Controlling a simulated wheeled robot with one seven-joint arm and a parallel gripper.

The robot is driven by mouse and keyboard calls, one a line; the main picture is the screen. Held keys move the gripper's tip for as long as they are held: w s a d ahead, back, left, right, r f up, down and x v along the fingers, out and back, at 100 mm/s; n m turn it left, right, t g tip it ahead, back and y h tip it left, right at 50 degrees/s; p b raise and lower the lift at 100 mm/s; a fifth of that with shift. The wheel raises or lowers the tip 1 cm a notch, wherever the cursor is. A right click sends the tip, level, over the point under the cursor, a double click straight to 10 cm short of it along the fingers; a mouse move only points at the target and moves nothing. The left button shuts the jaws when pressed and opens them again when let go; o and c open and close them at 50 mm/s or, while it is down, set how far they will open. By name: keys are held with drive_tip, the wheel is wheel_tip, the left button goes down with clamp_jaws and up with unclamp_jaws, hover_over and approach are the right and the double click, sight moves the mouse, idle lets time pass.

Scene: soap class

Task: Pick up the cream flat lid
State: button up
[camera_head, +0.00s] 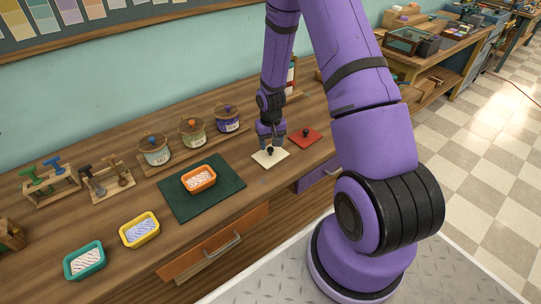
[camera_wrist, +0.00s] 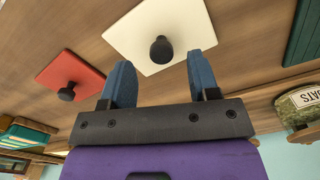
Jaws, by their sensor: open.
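The cream flat lid (camera_head: 263,158) lies on the wooden table right of the dark green mat, a square plate with a dark round knob. It also shows in the wrist view (camera_wrist: 188,25), with the knob in front of the space between my fingers. My gripper (camera_head: 268,145) is just above the lid, pointing down. In the wrist view my gripper (camera_wrist: 162,80) has its two blue fingers wide apart with nothing between them. A red flat lid (camera_head: 305,136) with a dark knob lies close by on the right.
A green mat (camera_head: 233,197) bears an orange dish (camera_head: 199,179). Yellow (camera_head: 140,244) and teal (camera_head: 85,275) dishes stand at the lower left. Several lidded jars (camera_head: 192,133) line the wall side, beside small wooden racks (camera_head: 50,190). A drawer (camera_head: 215,250) is in the table front.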

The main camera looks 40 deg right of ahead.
sight(270, 148)
drive_tip(key=shift+f, duration=1.75)
drive_tip(key=shift+c, duration=0.4)
drive_tip(key=shift+a, duration=0.1)
drive_tip(key=c, duration=0.9)
drive_tip(key=shift+w, duration=0.1)
drive_tip(key=shift+r, duration=0.15)
